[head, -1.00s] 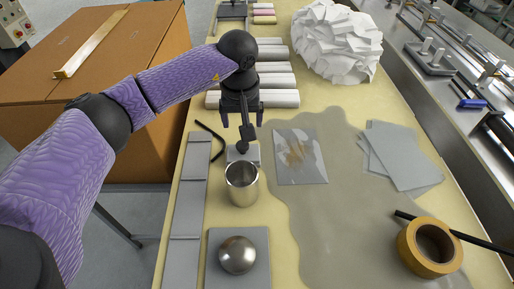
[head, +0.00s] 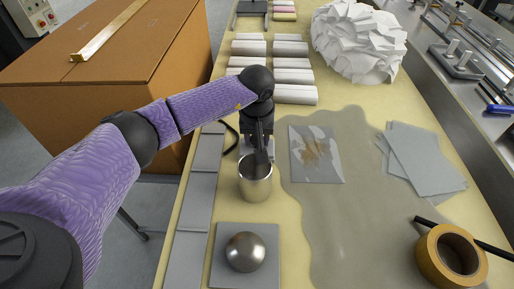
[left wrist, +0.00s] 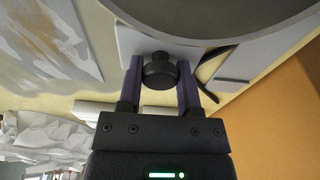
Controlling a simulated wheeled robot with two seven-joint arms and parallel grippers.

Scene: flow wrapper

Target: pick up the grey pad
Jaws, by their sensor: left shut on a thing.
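The grey pad (left wrist: 150,42) is a small pale slab with a round black knob (left wrist: 158,70) on it. In the head view only a sliver of the pad (head: 271,147) shows, behind a steel cup (head: 255,180). My left gripper (head: 258,135) is down over the pad, just behind the cup. In the left wrist view, the two fingers of my left gripper (left wrist: 160,82) are shut on the black knob, one on each side. Whether the pad is still touching the table cannot be told. My right gripper is not in view.
A steel dome on a grey plate (head: 228,278) is in front of the cup. A foil-like sheet (head: 315,155), grey sheets (head: 425,160) and a tape roll (head: 450,258) lie to the right. White rolls (head: 290,95) and crumpled paper (head: 360,42) are behind. A cardboard box (head: 110,70) stands left.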

